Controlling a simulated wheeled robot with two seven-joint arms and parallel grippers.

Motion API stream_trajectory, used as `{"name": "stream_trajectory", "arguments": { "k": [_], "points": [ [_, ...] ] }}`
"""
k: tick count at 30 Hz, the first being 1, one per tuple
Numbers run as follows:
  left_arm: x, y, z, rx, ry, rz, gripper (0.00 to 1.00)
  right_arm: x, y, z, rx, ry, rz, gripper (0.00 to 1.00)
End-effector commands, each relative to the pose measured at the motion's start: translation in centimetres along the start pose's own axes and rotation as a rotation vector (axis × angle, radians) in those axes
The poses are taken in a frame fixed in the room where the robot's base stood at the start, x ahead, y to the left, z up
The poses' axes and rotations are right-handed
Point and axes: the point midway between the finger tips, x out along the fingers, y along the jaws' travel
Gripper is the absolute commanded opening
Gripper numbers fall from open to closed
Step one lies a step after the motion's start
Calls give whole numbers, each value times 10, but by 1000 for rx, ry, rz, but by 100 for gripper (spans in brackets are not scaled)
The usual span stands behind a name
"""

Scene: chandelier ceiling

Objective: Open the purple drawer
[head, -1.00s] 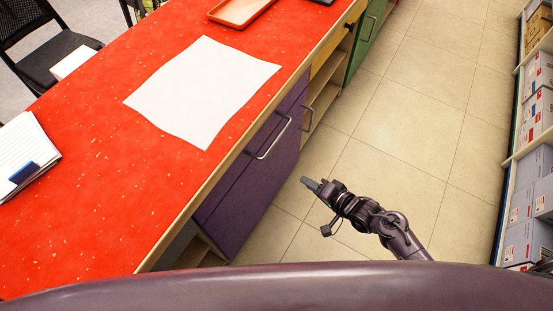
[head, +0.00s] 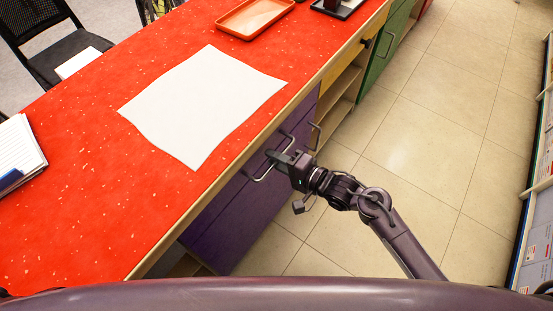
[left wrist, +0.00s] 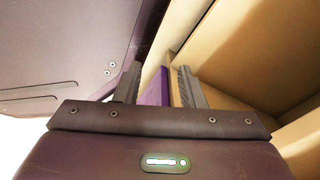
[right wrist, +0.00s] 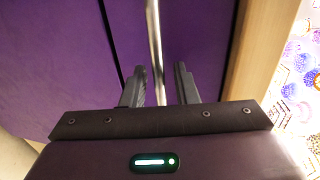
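The purple drawer (head: 225,197) is set under the red counter, and its front looks closed. Its metal handle (head: 259,177) is a bar on the front. My right gripper (head: 277,157) is at this handle in the head view. In the right wrist view, the handle bar (right wrist: 153,35) runs between the two separated fingers (right wrist: 158,88) of this gripper, with the purple drawer front (right wrist: 125,40) behind. Contact with the bar cannot be told. My left gripper (left wrist: 157,88) is open in its wrist view, near wooden shelving and a purple panel edge; it is outside the head view.
The red counter (head: 90,190) holds a white sheet (head: 205,105) and an orange tray (head: 252,17). An open shelf (head: 345,90) and a green cabinet (head: 385,50) lie beyond the purple front. Tiled floor (head: 420,140) is free at right, with stocked shelves (head: 535,220) along the edge.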

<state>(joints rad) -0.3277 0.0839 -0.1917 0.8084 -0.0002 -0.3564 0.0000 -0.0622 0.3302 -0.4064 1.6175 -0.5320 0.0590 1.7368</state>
Motion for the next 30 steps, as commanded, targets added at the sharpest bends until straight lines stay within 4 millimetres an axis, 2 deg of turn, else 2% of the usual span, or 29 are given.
{"name": "stream_trajectory", "arguments": {
  "k": [6, 12, 26, 30],
  "points": [
    [0, 0, 0, -1, 0, 0, 36, 0, 0, 0, 0, 1, 1, 27],
    [0, 0, 0, -1, 0, 0, 36, 0, 0, 0, 0, 1, 1, 1],
    [-4, 0, 1, -1, 3, 0, 36, -6, 1, 0, 1, 1, 2, 0],
    [-7, 0, 31, 5, -20, 0, 36, -22, 2, 0, 1, 1, 5, 0]
  ]
}}
